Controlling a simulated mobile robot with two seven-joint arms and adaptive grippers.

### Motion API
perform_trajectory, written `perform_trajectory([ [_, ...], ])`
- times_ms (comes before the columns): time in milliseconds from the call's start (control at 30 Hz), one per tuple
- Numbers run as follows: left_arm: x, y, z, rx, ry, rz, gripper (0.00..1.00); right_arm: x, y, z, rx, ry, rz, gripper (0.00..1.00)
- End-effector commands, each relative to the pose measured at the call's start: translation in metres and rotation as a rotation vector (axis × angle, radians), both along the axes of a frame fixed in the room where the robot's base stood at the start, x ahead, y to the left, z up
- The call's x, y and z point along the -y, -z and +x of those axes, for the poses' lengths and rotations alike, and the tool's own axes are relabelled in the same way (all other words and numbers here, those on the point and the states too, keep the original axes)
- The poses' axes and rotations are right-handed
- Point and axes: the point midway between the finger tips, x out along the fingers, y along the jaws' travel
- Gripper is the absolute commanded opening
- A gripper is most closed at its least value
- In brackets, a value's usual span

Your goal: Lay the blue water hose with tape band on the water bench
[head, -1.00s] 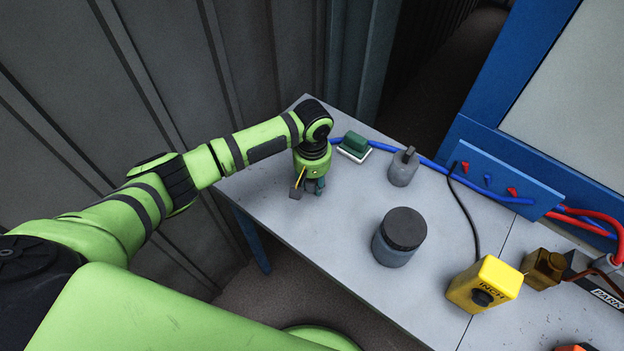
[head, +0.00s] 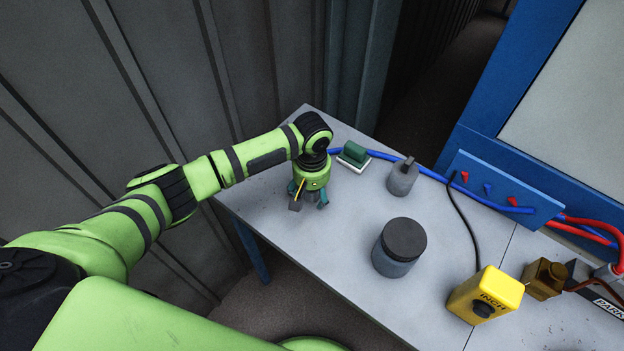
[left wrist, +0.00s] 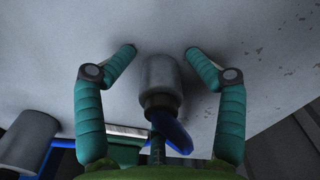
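The blue hose (head: 430,173) lies along the back of the grey bench (head: 340,225), from behind my left gripper to a blue panel on the right. My left gripper (head: 309,203) points down, low over the bench's left end. In the left wrist view its teal fingers (left wrist: 160,49) are spread. A grey cylindrical end (left wrist: 160,78) with a dark collar and a bit of blue hose (left wrist: 174,135) sits between them, apparently touching neither finger. A grey end piece (head: 295,205) shows beside the fingers in the head view. I cannot make out a tape band. My right gripper is out of view.
A dark-lidded jar (head: 399,247) stands mid-bench. A yellow INCH box (head: 485,295) and brown fitting (head: 544,278) are at right. The bench's front left is clear.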

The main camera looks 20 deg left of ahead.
Motion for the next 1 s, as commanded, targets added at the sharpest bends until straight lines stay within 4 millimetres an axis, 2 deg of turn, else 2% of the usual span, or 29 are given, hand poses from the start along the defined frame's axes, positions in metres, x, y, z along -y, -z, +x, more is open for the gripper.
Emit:
perform_trajectory([
  [67,0.000,-0.009,-0.002,-0.004,0.004,0.002,0.58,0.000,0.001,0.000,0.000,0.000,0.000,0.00],
  [400,0.001,-0.085,0.002,0.005,0.002,-0.003,0.58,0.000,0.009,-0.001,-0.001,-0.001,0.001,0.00],
  [533,0.001,-0.108,0.002,0.006,0.001,-0.003,0.58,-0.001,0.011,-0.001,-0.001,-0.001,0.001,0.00],
  [733,0.001,-0.126,0.002,0.004,0.000,-0.002,0.58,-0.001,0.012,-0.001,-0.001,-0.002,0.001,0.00],
  [1000,0.000,-0.128,0.002,0.004,0.000,-0.001,0.58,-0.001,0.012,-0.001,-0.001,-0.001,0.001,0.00],
])
